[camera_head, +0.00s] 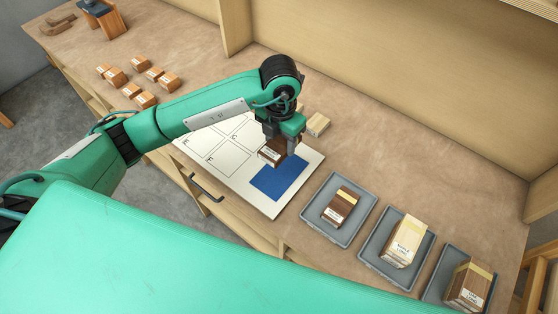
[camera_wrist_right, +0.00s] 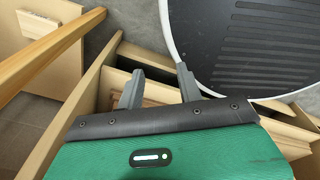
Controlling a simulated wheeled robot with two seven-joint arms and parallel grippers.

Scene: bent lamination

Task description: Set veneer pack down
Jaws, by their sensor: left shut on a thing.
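My left gripper (camera_head: 285,148) is shut on a veneer pack (camera_head: 270,154), a small brown block with a pale label. It holds the pack over the white board (camera_head: 236,184), by the upper left of the blue square (camera_head: 280,178). I cannot tell whether the pack touches the board. The gripper hides part of the pack. The board also has outlined cells with letters, partly covered by my left arm. In the right wrist view my right gripper (camera_wrist_right: 159,87) is open and empty, its two fingers apart.
Grey trays with labelled wood packs stand at the right: a dark one (camera_head: 341,206), a pale one (camera_head: 407,241) and a brown one (camera_head: 468,285). A pale block (camera_head: 317,124) lies just behind my left gripper. Several small blocks (camera_head: 138,84) sit at the left.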

